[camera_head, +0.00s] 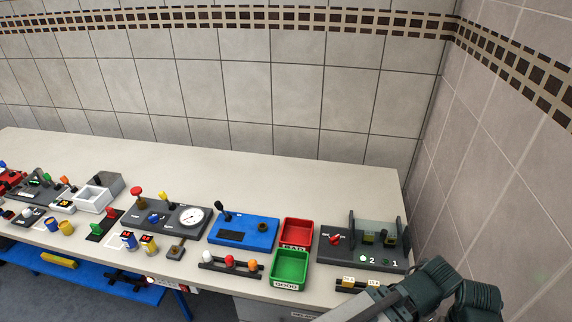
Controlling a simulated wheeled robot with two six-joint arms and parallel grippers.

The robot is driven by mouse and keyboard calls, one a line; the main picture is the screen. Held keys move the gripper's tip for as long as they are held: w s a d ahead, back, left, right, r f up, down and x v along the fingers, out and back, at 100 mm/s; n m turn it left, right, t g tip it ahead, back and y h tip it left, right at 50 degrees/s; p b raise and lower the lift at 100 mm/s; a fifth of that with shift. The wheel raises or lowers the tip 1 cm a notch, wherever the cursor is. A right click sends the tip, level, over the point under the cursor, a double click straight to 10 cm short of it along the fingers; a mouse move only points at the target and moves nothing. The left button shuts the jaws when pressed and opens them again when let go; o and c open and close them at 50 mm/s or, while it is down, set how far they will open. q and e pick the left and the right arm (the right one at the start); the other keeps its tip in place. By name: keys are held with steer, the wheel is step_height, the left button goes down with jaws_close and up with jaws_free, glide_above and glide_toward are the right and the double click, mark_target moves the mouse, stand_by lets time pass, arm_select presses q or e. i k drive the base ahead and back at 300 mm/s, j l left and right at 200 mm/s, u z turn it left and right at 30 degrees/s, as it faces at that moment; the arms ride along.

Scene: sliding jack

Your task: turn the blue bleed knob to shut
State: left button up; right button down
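A small blue knob (154,218) sits on the dark grey panel (180,232) at the centre left of the bench; it is too small to tell which way it is turned. The same panel carries a red mushroom-shaped knob (137,193), a yellow lever (165,199) and a round white gauge (190,217). A dark arm of mine shows at the lower right, away from the panel, with no gripper fingers visible. Neither gripper is in view.
Right of the panel are a blue block with a black lever (243,230), a red tray (296,222) and a green tray (289,285). A dark fixture (362,250) stands farther right. Small items crowd the left. The bench's back strip (270,186) is clear.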

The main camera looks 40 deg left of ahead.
mark_target(154, 219)
steer(key=u, duration=2.5)
